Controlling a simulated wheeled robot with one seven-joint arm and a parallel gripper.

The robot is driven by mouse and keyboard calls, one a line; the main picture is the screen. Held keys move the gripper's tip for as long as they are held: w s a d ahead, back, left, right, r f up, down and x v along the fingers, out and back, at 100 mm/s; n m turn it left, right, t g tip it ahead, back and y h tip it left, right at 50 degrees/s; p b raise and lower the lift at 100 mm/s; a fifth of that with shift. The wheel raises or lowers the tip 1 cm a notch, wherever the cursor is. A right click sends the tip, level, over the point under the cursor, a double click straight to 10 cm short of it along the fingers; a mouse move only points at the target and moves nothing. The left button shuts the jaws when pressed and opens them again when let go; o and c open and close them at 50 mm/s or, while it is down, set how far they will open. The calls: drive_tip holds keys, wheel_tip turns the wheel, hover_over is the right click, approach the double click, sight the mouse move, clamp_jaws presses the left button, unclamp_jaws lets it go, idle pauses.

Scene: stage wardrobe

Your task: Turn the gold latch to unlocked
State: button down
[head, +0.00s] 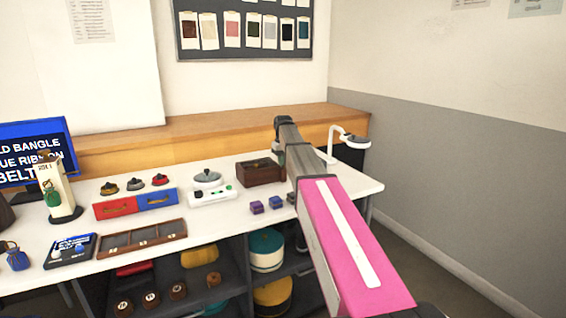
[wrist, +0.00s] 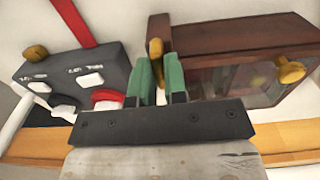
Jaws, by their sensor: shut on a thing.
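A dark brown wooden box (head: 262,172) stands at the right part of the white table. In the wrist view the box (wrist: 215,35) has a glass pane and a round gold knob (wrist: 290,70) on its right. A gold latch (wrist: 156,48) sits at the box's left end. My gripper (wrist: 158,68) has green fingertips, one on each side of the latch, and is shut on it. I cannot tell from these views which position the latch marks. In the head view my arm hides the fingertips and the latch.
A grey unit (wrist: 75,75) with labelled switches and a gold knob is close to the left of my fingers. A white lamp (head: 345,140) stands behind my arm. A white device (head: 212,195) is further left.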

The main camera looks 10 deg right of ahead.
drive_tip(key=c, duration=1.2)
unclamp_jaws()
drive_tip(key=shift+o, duration=0.2)
wheel_tip(320, 180, up, 11)
